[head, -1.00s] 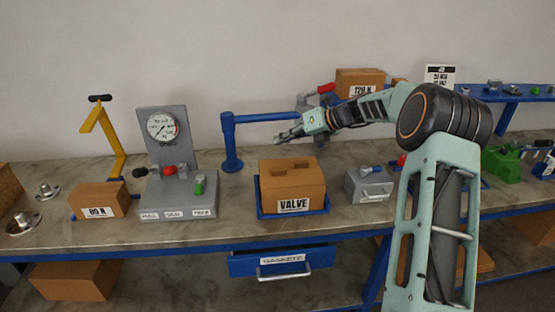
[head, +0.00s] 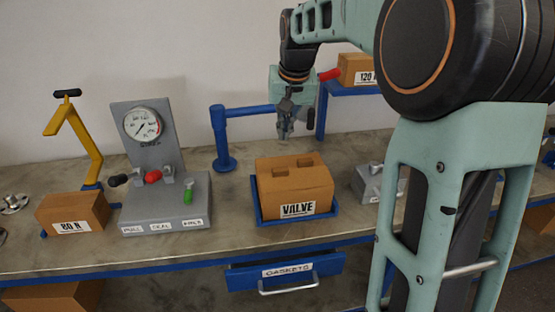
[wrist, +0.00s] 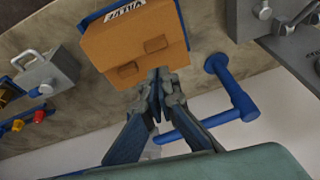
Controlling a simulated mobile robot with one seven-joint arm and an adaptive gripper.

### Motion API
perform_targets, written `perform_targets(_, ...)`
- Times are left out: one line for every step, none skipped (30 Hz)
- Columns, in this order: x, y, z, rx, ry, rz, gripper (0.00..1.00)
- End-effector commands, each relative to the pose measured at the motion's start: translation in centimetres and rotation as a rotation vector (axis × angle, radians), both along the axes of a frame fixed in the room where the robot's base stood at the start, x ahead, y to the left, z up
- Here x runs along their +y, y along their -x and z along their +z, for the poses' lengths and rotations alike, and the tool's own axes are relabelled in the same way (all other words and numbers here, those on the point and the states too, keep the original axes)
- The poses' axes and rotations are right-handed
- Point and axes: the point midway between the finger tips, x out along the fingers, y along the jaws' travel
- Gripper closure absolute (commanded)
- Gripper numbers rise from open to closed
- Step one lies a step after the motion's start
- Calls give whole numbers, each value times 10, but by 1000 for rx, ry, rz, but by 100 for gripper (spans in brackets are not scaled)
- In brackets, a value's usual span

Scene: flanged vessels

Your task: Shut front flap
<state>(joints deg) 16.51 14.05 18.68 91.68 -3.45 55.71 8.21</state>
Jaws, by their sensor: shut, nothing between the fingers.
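The brown cardboard box labelled VALVE (head: 290,190) sits in a shallow blue tray (head: 262,222) on the bench. Its label faces the front. Two small brown tabs or slots show on its top; I cannot tell clearly which panel is the front flap or how far it stands open. The box also shows in the wrist view (wrist: 115,48), with its label at the upper edge. My gripper (head: 285,134) points down above and just behind the box, shut and empty. In the wrist view its fingertips (wrist: 158,84) appear by the box's back edge; I cannot tell whether they touch.
A blue post with a side arm (head: 221,140) stands behind the box to the left. A grey gauge stand (head: 150,150) is farther left, and a grey metal box with a handle (head: 374,183) is to the right. A blue GASKETS drawer (head: 320,268) sticks out below.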

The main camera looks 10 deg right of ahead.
Motion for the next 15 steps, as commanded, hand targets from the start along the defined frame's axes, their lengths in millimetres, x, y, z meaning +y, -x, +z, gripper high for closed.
perform_targets(-2, 2, 2, -7, 32, 41, 100)
perform_targets(-3, 3, 3, -9, 45, 59, 100)
perform_targets(-4, 4, 3, -10, 59, 78, 100)
perform_targets(-4, 4, 3, -10, 66, 86, 100)
perform_targets(-4, 4, 1, -10, 69, 92, 100)
perform_targets(-4, 3, -1, -9, 71, 96, 100)
perform_targets(-4, 2, -4, -8, 71, 97, 100)
perform_targets(-4, 1, -7, -7, 71, 96, 100)
perform_targets(-4, -1, -13, -7, 70, 95, 100)
perform_targets(-4, -2, -18, -6, 69, 96, 100)
perform_targets(-4, -4, -23, -6, 69, 96, 100)
perform_targets(-4, -7, -30, -6, 69, 96, 100)
perform_targets(-4, -9, -37, -4, 69, 96, 100)
perform_targets(-4, -11, -43, -5, 67, 95, 100)
perform_targets(-4, -14, -51, -4, 67, 94, 100)
